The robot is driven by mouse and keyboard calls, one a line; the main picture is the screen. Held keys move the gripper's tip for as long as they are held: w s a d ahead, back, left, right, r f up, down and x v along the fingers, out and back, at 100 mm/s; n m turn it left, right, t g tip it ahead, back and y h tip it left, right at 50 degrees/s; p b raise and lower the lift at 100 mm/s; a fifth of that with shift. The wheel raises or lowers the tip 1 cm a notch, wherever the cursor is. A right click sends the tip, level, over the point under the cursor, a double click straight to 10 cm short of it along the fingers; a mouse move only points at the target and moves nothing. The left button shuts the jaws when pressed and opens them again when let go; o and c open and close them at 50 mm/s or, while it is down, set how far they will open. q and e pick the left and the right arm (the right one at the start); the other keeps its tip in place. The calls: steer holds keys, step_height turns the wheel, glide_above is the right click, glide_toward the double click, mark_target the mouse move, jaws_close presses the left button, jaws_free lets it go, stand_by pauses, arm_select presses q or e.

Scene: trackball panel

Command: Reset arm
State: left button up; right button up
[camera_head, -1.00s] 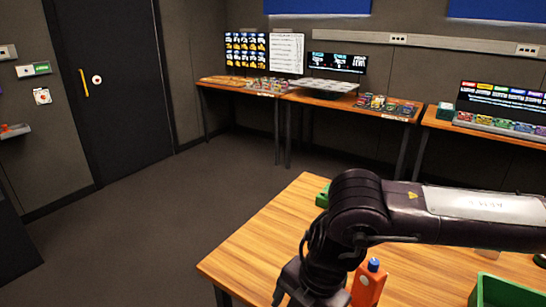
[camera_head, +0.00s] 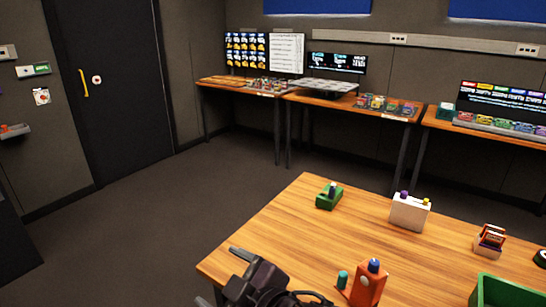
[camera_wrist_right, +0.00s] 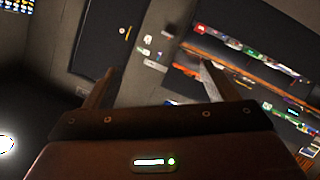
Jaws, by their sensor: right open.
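My right gripper (camera_head: 217,276) is at the bottom of the head view, by the near left edge of the wooden table (camera_head: 290,235). Its two fingers point left. In the right wrist view the fingers (camera_wrist_right: 158,80) are spread wide with nothing between them. Most of my right arm is below the picture in the head view. My left gripper is not in view.
An orange device (camera_head: 366,287) with a blue knob stands close right of the gripper. A green box (camera_head: 329,197), a white box (camera_head: 410,213), a small orange-and-white item (camera_head: 489,242) and a green bin (camera_head: 500,292) are on the table. Open floor (camera_head: 150,240) lies left.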

steer(key=s+d+f+m+g+h, duration=0.2)
steer(key=d+f+m+h, duration=0.25)
steer(key=d+f, duration=0.45)
steer(key=s+d+f+m+g+h, duration=0.15)
steer(key=d+f+m+h, duration=0.4)
steer(key=d, duration=0.55)
steer(key=s+d+f+m+g, duration=0.3)
steer(key=s+d+f, duration=0.4)
steer(key=s+d, duration=0.1)
step_height(320, 180, down, 27)
steer(key=g, duration=0.1)
steer(key=s+d+f+g, duration=0.1)
steer(key=s+d+f, duration=0.2)
steer(key=s+f, duration=1.8)
steer(key=shift+s+n+g, duration=0.2)
steer(key=shift+n+g, duration=0.1)
steer(key=shift+g, duration=0.05)
